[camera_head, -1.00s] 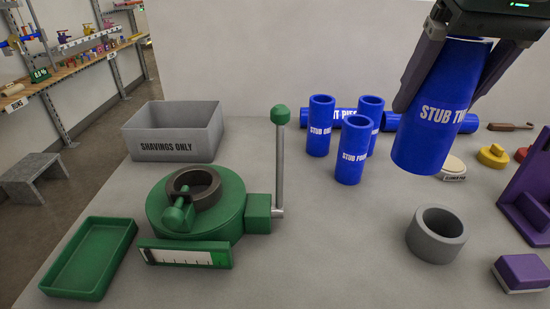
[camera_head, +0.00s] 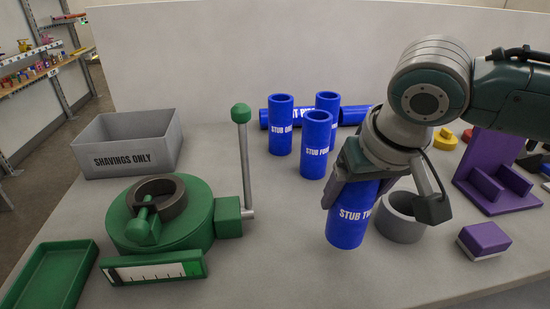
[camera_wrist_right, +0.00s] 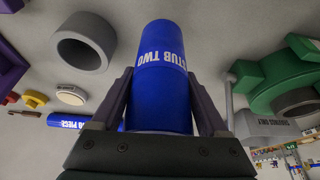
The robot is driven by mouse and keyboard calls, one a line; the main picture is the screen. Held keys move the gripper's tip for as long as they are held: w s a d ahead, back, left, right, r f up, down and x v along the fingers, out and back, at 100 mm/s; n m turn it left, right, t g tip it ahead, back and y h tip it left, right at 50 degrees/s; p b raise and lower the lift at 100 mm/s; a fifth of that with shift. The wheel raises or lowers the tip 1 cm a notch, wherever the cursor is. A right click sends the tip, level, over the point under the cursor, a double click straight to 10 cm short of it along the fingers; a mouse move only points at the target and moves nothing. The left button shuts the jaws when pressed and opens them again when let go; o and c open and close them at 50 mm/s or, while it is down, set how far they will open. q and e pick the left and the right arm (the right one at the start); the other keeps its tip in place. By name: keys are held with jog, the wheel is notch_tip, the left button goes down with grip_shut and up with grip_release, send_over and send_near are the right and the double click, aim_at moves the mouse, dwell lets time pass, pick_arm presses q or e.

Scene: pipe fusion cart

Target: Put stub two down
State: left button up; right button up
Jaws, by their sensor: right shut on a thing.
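The blue pipe piece labelled stub two (camera_head: 347,227) is upright in the head view, just left of a grey ring holder (camera_head: 402,222). My right gripper (camera_head: 352,185) is shut on its upper part. In the right wrist view stub two (camera_wrist_right: 160,80) sits between both fingers of my right gripper (camera_wrist_right: 158,98). Its lower end looks at or close to the table top; I cannot tell whether it touches. Stub two is apart from the ring in the wrist view. My left gripper does not show.
Stub one (camera_head: 281,125), stub four (camera_head: 316,145) and another blue stub (camera_head: 327,104) stand behind. A green clamp machine (camera_head: 185,228) with an upright lever (camera_head: 244,160) is left. A purple block (camera_head: 485,240) and purple stand (camera_head: 492,170) are right. Table between machine and stub two is clear.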

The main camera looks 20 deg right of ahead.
aim_at(350, 212)
jog(key=shift+f, duration=1.65)
jog(key=shift+f+b, duration=0.15)
jog(key=shift+b, duration=0.15)
jog(key=o, duration=1.5)
